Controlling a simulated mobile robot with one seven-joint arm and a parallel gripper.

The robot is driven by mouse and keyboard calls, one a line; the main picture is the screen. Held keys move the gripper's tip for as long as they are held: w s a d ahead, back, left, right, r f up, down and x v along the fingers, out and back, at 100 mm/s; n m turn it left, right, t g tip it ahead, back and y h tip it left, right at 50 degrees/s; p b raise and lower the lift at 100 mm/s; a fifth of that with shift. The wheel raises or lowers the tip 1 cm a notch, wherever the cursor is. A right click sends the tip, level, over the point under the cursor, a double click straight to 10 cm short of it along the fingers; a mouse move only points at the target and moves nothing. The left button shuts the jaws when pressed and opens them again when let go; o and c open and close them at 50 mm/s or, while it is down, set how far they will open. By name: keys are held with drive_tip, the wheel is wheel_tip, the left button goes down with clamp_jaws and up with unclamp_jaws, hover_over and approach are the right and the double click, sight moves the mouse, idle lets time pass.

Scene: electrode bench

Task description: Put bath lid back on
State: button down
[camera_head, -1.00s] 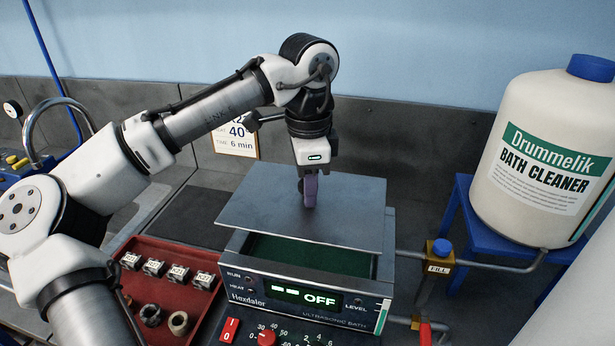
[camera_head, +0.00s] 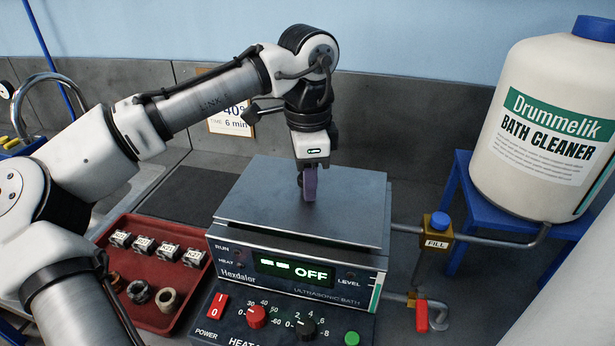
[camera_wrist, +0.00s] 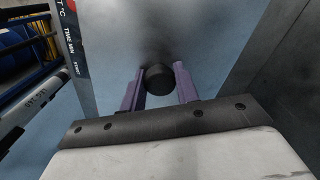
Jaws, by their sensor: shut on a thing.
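The bath lid (camera_head: 262,188) is a flat grey metal plate. It lies over the top of the ultrasonic bath (camera_head: 225,251) and covers its opening in the head view. I cannot tell whether it is fully seated. My gripper (camera_head: 309,196) points down at the lid's middle, its purple fingers shut on the lid's dark knob. In the wrist view the round black knob (camera_wrist: 159,80) sits between the two fingers (camera_wrist: 160,92), above the grey lid (camera_wrist: 206,50). The bath's display reads OFF.
A red tray (camera_head: 152,312) with several labelled blocks and rings stands left of the bath. A fill pipe with a valve (camera_head: 438,236) runs on the right, below a large bath cleaner jug (camera_head: 541,170) on a blue stand. A control panel (camera_head: 262,335) is in front.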

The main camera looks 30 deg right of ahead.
drive_tip(key=shift+f, duration=0.75)
drive_tip(key=shift+f, duration=0.55)
idle(1.4)
drive_tip(key=shift+c, duration=2.4)
unclamp_jaws()
wheel_tip(320, 180, up, 5)
drive_tip(key=p, duration=0.5)
drive_tip(key=shift+p, duration=0.3)
drive_tip(key=shift+r, duration=1)
